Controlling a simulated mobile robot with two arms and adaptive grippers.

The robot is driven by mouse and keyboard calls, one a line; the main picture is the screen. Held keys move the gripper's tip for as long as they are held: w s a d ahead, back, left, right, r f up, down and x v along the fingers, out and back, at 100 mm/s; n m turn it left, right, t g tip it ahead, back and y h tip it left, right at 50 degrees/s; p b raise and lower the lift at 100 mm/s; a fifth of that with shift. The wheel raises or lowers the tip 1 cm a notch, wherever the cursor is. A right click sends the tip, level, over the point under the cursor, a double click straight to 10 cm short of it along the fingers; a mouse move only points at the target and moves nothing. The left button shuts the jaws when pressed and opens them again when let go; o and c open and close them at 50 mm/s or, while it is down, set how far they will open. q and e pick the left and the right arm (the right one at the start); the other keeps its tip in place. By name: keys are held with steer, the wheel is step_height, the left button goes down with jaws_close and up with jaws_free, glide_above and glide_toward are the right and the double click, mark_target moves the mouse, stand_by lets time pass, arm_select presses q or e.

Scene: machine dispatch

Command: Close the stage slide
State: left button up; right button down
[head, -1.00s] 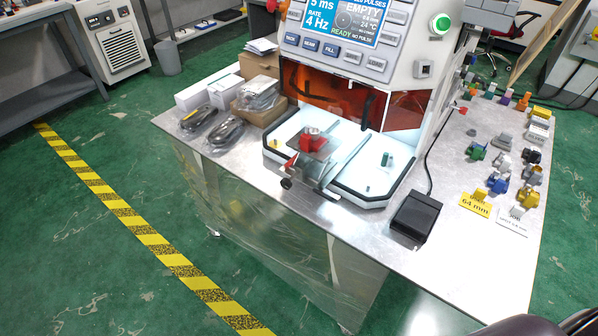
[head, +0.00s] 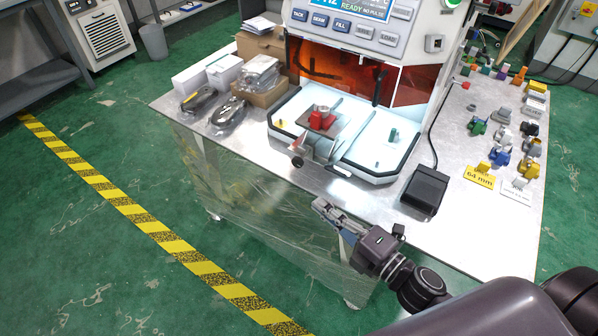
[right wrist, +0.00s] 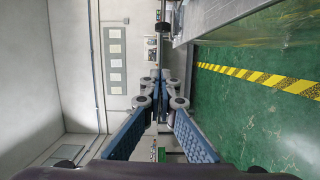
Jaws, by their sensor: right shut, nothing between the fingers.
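The stage slide (head: 335,128) is pulled out at the front of the machine (head: 385,50). It carries a red fixture (head: 321,121) on a grey plate, and a grey metal piece (head: 308,148) sticks out over the front edge of the white tray. My right gripper (head: 318,206) is in front of the table, below and apart from the slide, pointing up and left. In the right wrist view its two fingers (right wrist: 161,85) are together with nothing between them. My left gripper is not in view.
A black pedal (head: 426,190) lies on the table right of the tray. Coloured parts and a yellow "64 mm" label (head: 479,175) are on the right side. A yellow-black floor stripe (head: 140,222) runs past the table.

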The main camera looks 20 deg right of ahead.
mark_target(338, 138)
steer(key=w+a+p, duration=0.1)
steer(key=w+p, duration=0.2)
steer(key=w, duration=0.8)
steer(key=shift+w+p, duration=0.3)
steer(key=w+d+b, duration=0.1)
steer(key=w+d, duration=0.2)
steer(key=d, duration=0.1)
steer(key=w+d+b, duration=0.2)
steer(key=w+d, duration=0.1)
steer(key=d, duration=0.1)
steer(key=w+d+b, duration=0.2)
steer(key=w+d, duration=0.1)
steer(key=shift+w+d, duration=0.15)
steer(key=shift+d, duration=0.25)
steer(key=shift+w+d+b, duration=0.3)
steer(key=shift+w+d, duration=0.05)
steer(key=shift+d, duration=0.1)
steer(key=shift+d+r, duration=0.1)
steer(key=shift+r, duration=0.15)
